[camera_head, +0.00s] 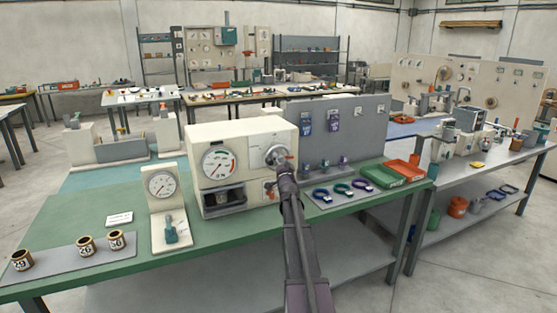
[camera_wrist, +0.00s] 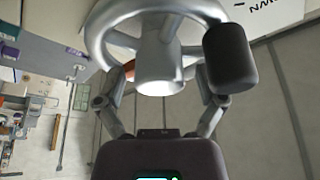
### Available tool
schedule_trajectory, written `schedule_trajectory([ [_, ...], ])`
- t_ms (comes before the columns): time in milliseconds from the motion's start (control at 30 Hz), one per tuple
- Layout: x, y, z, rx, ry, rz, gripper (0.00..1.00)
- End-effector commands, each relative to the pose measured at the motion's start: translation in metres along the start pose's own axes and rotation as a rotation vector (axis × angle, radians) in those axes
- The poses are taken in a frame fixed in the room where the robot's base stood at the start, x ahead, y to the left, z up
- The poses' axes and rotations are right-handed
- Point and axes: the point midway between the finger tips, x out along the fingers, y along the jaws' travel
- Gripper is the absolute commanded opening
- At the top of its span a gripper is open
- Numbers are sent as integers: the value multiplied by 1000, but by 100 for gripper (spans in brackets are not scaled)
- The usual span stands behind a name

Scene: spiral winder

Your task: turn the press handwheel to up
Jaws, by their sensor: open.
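The press (camera_head: 242,140) is a cream box on the green bench, with a round gauge (camera_head: 218,163) on its front. Its silver handwheel (camera_head: 276,153) is at the upper right of the front, partly hidden by my gripper (camera_head: 281,168). In the wrist view the handwheel (camera_wrist: 100,30) fills the top, with a thick hub and a dark knob (camera_wrist: 230,58) at the right of the rim. My gripper (camera_wrist: 160,85) is open, its fingers on either side of the hub. Whether they touch it I cannot tell.
A small gauge stand (camera_head: 161,205) is left of the press, and several labelled cups (camera_head: 86,245) are at the bench's left. A grey panel (camera_head: 345,125), coloured rings (camera_head: 341,189) and red and green trays (camera_head: 405,170) are to the right.

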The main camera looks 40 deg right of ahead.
Motion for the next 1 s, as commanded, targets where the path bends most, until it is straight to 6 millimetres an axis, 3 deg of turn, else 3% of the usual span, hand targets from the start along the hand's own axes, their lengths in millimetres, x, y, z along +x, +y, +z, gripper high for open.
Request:
schedule_trajectory([
  [333, 2, 0, 0, 0, 0, 0, 89],
  [367, 2, 0, 0, 0, 0, 0, 86],
  [600, 3, 0, 0, 0, 0, 0, 14],
  [633, 3, 0, 0, 0, 0, 0, 10],
  [833, 5, 0, 0, 0, 0, -2, 8],
  [867, -4, -13, 9, 3, -1, -5, 7],
  [1000, 4, -6, 6, -3, -3, -9, 7],
])
